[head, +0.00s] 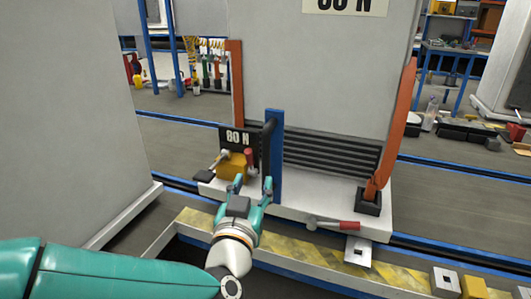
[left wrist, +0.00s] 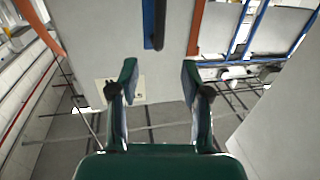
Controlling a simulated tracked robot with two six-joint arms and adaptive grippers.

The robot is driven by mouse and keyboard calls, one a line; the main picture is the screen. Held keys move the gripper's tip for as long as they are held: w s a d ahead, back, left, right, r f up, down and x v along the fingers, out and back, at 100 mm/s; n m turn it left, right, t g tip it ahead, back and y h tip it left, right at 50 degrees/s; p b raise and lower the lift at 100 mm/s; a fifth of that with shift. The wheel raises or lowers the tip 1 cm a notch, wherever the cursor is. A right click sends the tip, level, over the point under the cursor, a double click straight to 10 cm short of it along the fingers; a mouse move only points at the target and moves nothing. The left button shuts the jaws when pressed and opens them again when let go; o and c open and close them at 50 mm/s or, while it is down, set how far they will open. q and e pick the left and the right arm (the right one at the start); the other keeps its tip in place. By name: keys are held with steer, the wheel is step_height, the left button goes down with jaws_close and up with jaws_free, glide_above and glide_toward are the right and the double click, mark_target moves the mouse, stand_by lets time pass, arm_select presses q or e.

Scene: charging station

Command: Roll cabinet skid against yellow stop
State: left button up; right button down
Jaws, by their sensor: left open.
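The grey cabinet (head: 320,70) stands upright on a pale skid (head: 290,205), with orange brackets at its sides. A blue upright post with a dark vertical handle (head: 267,150) rises at the skid's front. My left gripper (head: 253,184) is open and empty, in front of and below the handle; contact cannot be told. In the left wrist view its spread fingers (left wrist: 157,78) have nothing between them, and the blue post (left wrist: 149,22) is beyond. A yellow block (head: 235,164) sits by the 80 N sign, and another yellow block (head: 474,287) is at the lower right.
A red-handled lever (head: 335,224) sticks out at the skid's front. A yellow-black striped strip (head: 300,255) runs along the front, with blue-edged rails on the floor. A large grey cabinet (head: 60,120) fills the left. Workbenches and tools stand behind.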

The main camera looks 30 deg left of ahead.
arm_select(q)
steer(key=p, duration=0.8)
glide_toward(266, 149)
steer(key=p+x, duration=0.1)
steer(key=x, duration=1)
steer(key=shift+a, duration=0.1)
jaws_close()
